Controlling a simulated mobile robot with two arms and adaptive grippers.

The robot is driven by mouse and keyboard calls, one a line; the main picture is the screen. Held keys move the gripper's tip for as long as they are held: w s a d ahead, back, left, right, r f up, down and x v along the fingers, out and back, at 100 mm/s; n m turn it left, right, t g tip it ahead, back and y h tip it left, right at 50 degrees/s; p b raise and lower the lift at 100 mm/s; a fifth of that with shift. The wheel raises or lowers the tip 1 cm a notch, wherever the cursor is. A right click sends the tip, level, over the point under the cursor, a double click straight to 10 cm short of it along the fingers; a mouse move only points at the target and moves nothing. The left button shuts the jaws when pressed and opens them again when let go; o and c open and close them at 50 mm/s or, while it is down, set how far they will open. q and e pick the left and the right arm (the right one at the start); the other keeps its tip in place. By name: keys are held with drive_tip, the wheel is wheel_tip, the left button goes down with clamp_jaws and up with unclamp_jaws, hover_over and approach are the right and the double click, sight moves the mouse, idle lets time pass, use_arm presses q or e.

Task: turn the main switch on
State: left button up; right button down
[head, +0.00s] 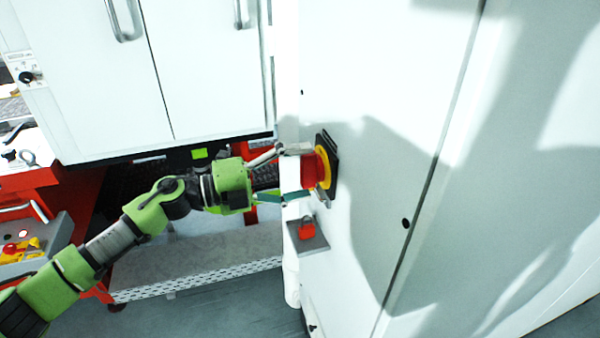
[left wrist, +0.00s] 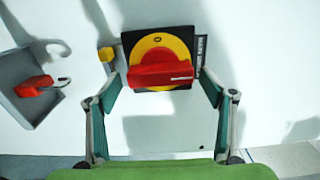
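The main switch is a red rotary handle (head: 313,170) on a yellow disc and black square plate (head: 331,150), on the white cabinet's wall. In the left wrist view the red handle (left wrist: 160,75) lies roughly horizontal across the yellow disc (left wrist: 160,44). My left gripper (head: 302,171) is at the switch. Whether the fingertips touch the plate is unclear. My right gripper is in neither view.
A red padlock (head: 306,229) sits on a small grey holder (head: 315,243) below the switch; both also show at left in the wrist view. The white cabinet (head: 400,80) fills the right side. A control box with buttons (head: 30,242) stands at far left.

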use_arm(q)
drive_tip(key=v, duration=1.2)
